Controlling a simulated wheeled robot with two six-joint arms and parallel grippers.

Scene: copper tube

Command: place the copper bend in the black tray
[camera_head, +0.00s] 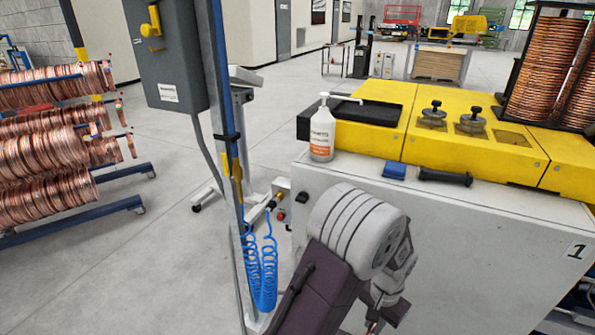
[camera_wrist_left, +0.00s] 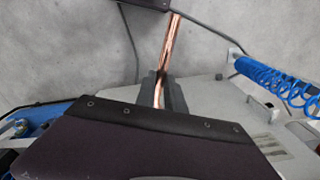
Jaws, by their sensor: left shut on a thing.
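The copper bend (camera_wrist_left: 170,45) shows in the left wrist view as a shiny copper tube. It runs from between my left gripper's fingers (camera_wrist_left: 158,92) up to a dark edge at the top of the picture. My left gripper (camera_head: 374,322) is shut on it. In the head view the gripper hangs in front of the white cabinet, and only a small bit of copper shows at the bottom edge. A black tray-like piece (camera_head: 378,110) lies on the machine top, partly hidden by a bottle. My right gripper is in neither view.
A white pump bottle (camera_head: 322,132) stands at the tray-like piece's front. A blue block (camera_head: 394,171) and a black handle (camera_head: 445,178) lie on the white cabinet (camera_head: 480,230) before yellow covers (camera_head: 455,140). Blue coiled hoses (camera_head: 260,270) hang beside a post. Copper coils fill a left rack (camera_head: 75,190).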

